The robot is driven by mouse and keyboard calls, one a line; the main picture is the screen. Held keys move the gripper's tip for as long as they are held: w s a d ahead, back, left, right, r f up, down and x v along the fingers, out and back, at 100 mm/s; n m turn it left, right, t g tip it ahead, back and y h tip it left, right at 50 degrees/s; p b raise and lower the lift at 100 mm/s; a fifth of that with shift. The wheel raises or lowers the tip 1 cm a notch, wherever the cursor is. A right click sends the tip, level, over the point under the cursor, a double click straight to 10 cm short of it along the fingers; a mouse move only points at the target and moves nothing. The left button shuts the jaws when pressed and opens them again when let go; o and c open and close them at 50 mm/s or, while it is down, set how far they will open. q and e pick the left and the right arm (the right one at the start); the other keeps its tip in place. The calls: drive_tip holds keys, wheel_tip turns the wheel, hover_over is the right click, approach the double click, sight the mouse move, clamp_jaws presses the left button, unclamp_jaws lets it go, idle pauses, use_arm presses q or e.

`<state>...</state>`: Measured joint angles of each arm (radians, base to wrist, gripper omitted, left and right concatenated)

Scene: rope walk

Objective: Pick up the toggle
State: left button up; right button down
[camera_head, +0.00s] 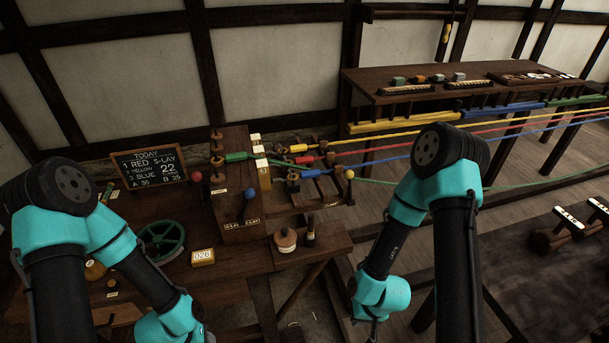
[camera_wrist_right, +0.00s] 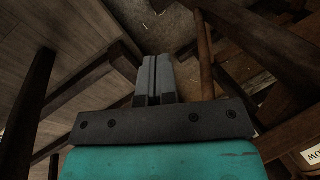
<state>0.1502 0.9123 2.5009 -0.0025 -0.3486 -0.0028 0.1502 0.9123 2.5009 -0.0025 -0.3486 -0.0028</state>
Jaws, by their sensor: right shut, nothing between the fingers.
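I cannot make out for certain which item is the toggle. My right gripper (camera_head: 374,328) hangs low in the head view, in front of the workbench's right end, over the floor. In the right wrist view its two grey fingers (camera_wrist_right: 157,80) are together with nothing between them. My left arm reaches down over the near left part of the bench. Its wrist is cut off by the bottom edge, and its fingers are out of sight.
The bench (camera_head: 230,285) holds a chalkboard (camera_head: 148,166), a green reel (camera_head: 162,242), a yellow number block (camera_head: 203,257) and a lidded wooden pot (camera_head: 285,241). Coloured ropes (camera_head: 385,146) run rightwards from the bench. A long table (camera_head: 440,75) stands at the back. Floor shows between.

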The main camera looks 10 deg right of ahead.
drive_tip(key=c, duration=1.9)
unclamp_jaws()
drive_tip(key=o, duration=1.1)
drive_tip(key=shift+w, duration=0.1)
